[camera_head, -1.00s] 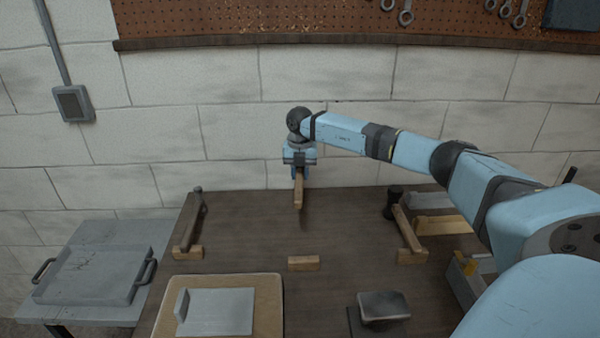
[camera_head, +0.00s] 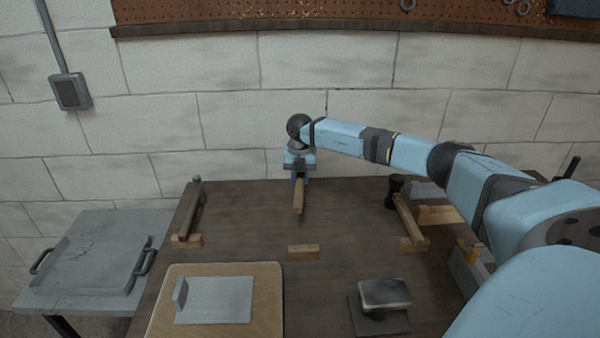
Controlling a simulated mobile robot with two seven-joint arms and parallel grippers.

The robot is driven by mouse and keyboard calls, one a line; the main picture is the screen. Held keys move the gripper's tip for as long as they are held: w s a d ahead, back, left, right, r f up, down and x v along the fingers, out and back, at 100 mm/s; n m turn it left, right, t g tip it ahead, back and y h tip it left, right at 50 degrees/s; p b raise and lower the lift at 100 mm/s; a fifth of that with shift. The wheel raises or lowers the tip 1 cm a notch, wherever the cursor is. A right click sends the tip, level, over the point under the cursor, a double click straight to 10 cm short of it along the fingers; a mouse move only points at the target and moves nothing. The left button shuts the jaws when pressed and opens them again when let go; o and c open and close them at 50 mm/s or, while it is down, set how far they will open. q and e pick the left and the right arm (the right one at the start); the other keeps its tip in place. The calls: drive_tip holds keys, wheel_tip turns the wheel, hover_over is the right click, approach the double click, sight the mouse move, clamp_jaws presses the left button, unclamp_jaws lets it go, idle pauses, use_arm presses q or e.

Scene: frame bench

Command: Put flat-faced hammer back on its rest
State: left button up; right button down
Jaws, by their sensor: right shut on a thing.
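My right gripper (camera_head: 299,178) is shut on a hammer with a wooden handle (camera_head: 298,198), over the back middle of the bench. The handle points toward me. The hammer's head is hidden by the gripper, so I cannot see its face. A small wooden block (camera_head: 304,251), which looks like an empty rest, stands on the bench in front of the handle, apart from it. My left gripper is not in view.
Other hammers lie on wooden blocks at left (camera_head: 191,212) and right (camera_head: 408,217). A board with a metal plate (camera_head: 222,300) and a small metal anvil-like block (camera_head: 385,293) are in front. A grey tray (camera_head: 95,266) stands on the left side table.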

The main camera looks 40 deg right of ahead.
drive_tip(key=shift+f, duration=0.6)
drive_tip(key=shift+f+b, duration=0.4)
drive_tip(key=shift+f, duration=0.2)
drive_tip(key=shift+f+b, duration=0.4)
drive_tip(key=shift+f, duration=0.5)
drive_tip(key=c, duration=0.8)
unclamp_jaws()
drive_tip(key=shift+c, duration=0.2)
